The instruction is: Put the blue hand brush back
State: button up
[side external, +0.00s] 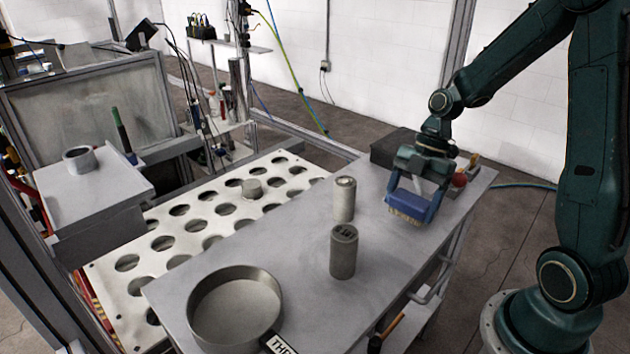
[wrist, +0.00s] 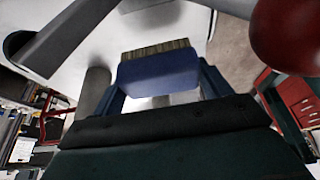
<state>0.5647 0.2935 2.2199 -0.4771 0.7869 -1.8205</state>
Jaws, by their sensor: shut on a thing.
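The blue hand brush (side external: 416,206) is in my gripper (side external: 412,192) over the right part of the grey table (side external: 300,235). Its pale bristles point down toward the tabletop; I cannot tell whether they touch it. In the wrist view the blue brush body (wrist: 160,76) sits between the two fingers of my gripper (wrist: 160,84), with the bristle row at its far edge. The gripper is shut on the brush. Part of the brush's upper side is hidden behind the fingers.
Two grey cylinders (side external: 344,200) (side external: 343,252) stand upright left of the brush. A round metal pan (side external: 235,308) sits at the table's near end. A dark box (side external: 392,150) and a red ball (side external: 459,180) are at the far end. A white plate with holes (side external: 195,226) lies to the left.

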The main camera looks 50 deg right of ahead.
aim_at(408, 217)
jog(key=shift+f, duration=2.1)
jog(key=shift+f, duration=0.15)
jog(key=o, duration=0.9)
jog(key=shift+o, duration=0.2)
jog(key=v, duration=1.2)
